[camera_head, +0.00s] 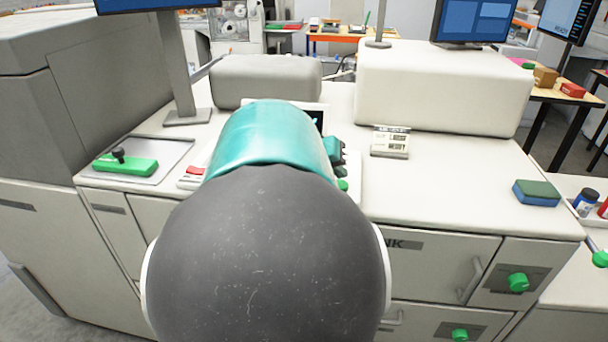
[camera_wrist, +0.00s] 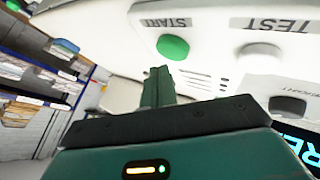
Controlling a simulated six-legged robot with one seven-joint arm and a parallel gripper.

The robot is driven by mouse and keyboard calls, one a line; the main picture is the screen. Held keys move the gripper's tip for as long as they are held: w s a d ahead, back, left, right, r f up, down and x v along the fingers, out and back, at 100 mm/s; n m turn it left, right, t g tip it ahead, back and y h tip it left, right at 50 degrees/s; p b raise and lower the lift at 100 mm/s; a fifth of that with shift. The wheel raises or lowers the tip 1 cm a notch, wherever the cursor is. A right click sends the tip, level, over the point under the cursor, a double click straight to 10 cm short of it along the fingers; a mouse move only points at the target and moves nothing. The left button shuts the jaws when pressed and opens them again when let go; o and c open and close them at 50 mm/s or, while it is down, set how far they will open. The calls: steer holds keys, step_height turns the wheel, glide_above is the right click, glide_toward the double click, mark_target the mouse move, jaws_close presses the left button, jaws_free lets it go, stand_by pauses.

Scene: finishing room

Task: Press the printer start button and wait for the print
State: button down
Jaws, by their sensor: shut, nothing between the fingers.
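The green round START button (camera_wrist: 173,47) is on the white printer panel (camera_wrist: 205,30) in the wrist view, with its label above it. A pale TEST button (camera_wrist: 260,50) sits right of START in the wrist view.
A dark knob (camera_wrist: 287,106) and a lit display (camera_wrist: 302,146), partly cut off, lie right in the wrist view. In the head view a small card (camera_head: 391,142) stands right of my arm. A blue-green sponge (camera_head: 537,192) lies at the right edge, with bare countertop between.

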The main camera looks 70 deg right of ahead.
stand_by(0.6)
steer(key=shift+f, duration=0.45)
steer(key=shift+f, duration=0.35)
stand_by(0.5)
steer(key=shift+r, duration=0.8)
steer(key=shift+r, duration=2.5)
stand_by(2.8)
